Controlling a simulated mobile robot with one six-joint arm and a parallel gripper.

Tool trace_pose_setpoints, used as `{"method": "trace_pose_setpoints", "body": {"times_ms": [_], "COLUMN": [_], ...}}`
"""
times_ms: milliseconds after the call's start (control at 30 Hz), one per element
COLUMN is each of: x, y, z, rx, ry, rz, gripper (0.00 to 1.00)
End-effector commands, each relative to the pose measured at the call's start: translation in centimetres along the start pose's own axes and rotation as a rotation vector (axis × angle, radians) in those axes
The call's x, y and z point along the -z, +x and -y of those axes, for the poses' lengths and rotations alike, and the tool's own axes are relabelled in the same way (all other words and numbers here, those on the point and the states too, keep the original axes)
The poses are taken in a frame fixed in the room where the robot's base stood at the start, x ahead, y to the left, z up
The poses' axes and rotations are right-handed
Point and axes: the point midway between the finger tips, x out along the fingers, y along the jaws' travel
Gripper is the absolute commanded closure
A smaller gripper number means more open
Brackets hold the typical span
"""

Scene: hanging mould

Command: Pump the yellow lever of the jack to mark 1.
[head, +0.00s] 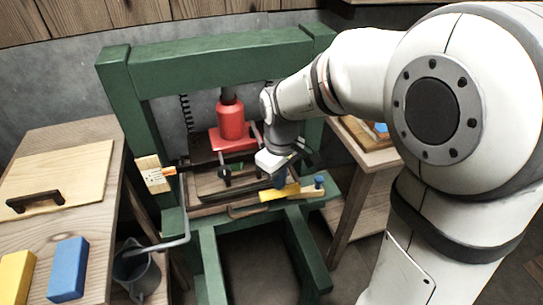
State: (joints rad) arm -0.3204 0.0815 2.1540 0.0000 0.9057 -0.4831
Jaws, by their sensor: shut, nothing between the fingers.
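A red bottle jack (231,120) stands in the green press frame (210,55), on a red plate above a dark mould (225,182). A yellow bar (280,193), which looks like the lever, lies low at the front right of the press, just below my gripper (280,176). My gripper points down over this bar and is shut and empty. I cannot tell whether it touches the bar. A pale scale board (153,174) with an orange pointer (172,171) is on the left post. Its marks are too small to read. My wrist hides part of the jack's right side.
A wooden bench (110,160) at left holds a board with a dark handle (35,200), a blue block (68,268) and a yellow block (15,278). A grey bucket (136,272) stands below it. A wooden side table (365,185) is at right.

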Motion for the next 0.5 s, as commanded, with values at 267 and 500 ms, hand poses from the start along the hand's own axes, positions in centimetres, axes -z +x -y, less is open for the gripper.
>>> {"method": "trace_pose_setpoints", "body": {"times_ms": [267, 500], "x": [0.0, 0.0], "y": [3.6, 5.3], "z": [0.0, 0.0], "rx": [0.001, 0.001], "ry": [0.0, -0.001], "rz": [0.002, 0.001], "gripper": [1.0, 1.0]}}
